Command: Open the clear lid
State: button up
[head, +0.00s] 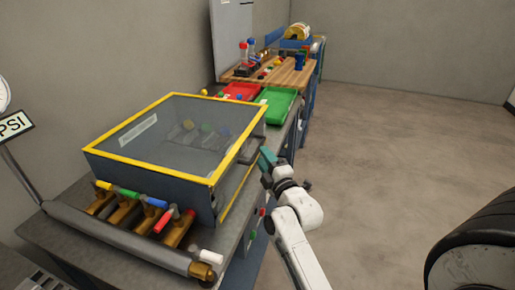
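The clear lid (177,135) is a see-through panel with a yellow frame. It lies shut on top of a dark grey box (150,180) on the bench. Coloured parts show dimly through it. A dark handle (252,151) sticks out at the box's right side, near the lid's edge. My gripper (267,160) is at the end of my white arm, just right of the handle. Its teal fingers look close to the handle, but I cannot tell whether they touch it. The gap between the fingers cannot be made out.
Brass valves with coloured handles (143,201) and a grey pipe (120,238) line the bench's front. Red (242,91) and green (276,105) trays stand behind the box. A black tyre (480,245) is at right. The floor (390,150) between is clear.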

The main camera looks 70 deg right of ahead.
jog(key=shift+p+x, duration=0.45)
jog(key=shift+x, duration=1.75)
grip_shut()
